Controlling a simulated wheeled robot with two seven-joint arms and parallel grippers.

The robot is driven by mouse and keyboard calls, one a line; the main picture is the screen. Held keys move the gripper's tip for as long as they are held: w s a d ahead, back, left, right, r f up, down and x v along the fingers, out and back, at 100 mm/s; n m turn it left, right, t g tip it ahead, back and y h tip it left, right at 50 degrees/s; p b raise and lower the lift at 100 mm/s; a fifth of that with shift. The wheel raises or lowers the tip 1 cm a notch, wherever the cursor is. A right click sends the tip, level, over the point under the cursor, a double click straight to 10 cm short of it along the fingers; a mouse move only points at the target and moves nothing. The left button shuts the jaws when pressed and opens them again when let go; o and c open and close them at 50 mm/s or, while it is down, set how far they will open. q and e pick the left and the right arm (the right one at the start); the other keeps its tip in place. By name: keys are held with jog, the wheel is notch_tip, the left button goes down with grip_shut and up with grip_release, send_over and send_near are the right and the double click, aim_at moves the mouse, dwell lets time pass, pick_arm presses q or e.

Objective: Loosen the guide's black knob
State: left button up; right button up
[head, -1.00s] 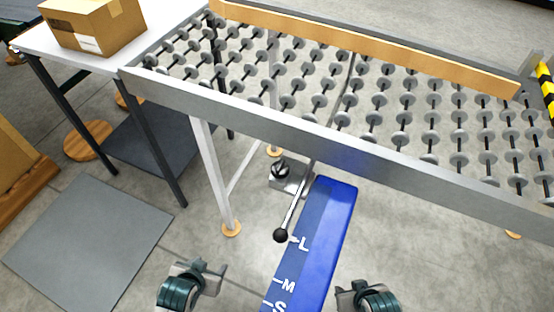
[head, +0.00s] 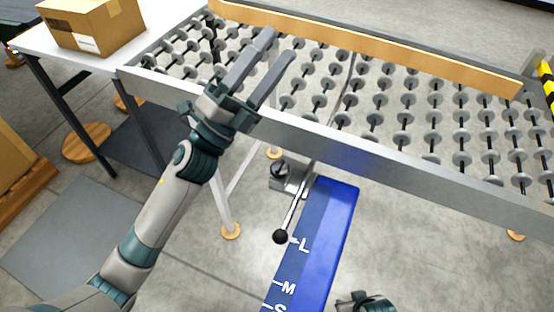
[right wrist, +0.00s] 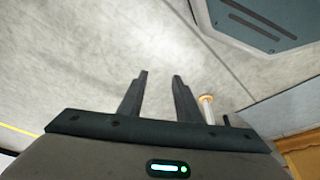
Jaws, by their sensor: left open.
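A black knob (head: 280,169) sits on a small grey metal block (head: 291,179) below the conveyor's near rail. A rod slants down from the block to a black ball (head: 280,236) beside the L mark on a blue plate (head: 322,222), which also carries M and S marks. My left gripper (head: 279,46) is open and empty, above the roller bed, well up and apart from the knob. My right gripper shows only in part at the bottom of the head view. In the right wrist view, its fingers (right wrist: 160,75) are apart with nothing between them.
The roller conveyor (head: 400,178) with its grey near rail and a long wooden bar (head: 380,45) spans the upper view. A cardboard box (head: 95,25) stands on a white table (head: 45,42) at left. A grey mat (head: 75,240) lies on the floor.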

pick_arm(q)
jog(key=s+d+r+m+g+h, duration=0.2)
jog(key=s+d+m+g+h, duration=0.35)
jog(key=m+g, duration=1.1)
jog(key=m+g+y, duration=0.2)
jog(key=m+y, duration=1.1)
jog(key=y, duration=0.8)
send_over(278, 164)
jog(key=w+a, duration=0.2)
jog(key=a, duration=0.5)
notch_tip(278, 164, down, 12)
jog(key=f, duration=0.1)
jog(key=shift+d+r, duration=0.2)
jog(key=shift+d, duration=0.05)
pick_arm(e)
jog(key=s+f, duration=0.1)
jog(key=f, duration=0.7)
jog(key=s+f, duration=0.2)
jog(key=f, duration=0.5)
jog(key=shift+s+a+f, duration=0.15)
jog(key=shift+s+f, duration=0.15)
jog(key=shift+f, duration=0.05)
pick_arm(q)
jog(key=shift+s, duration=0.1)
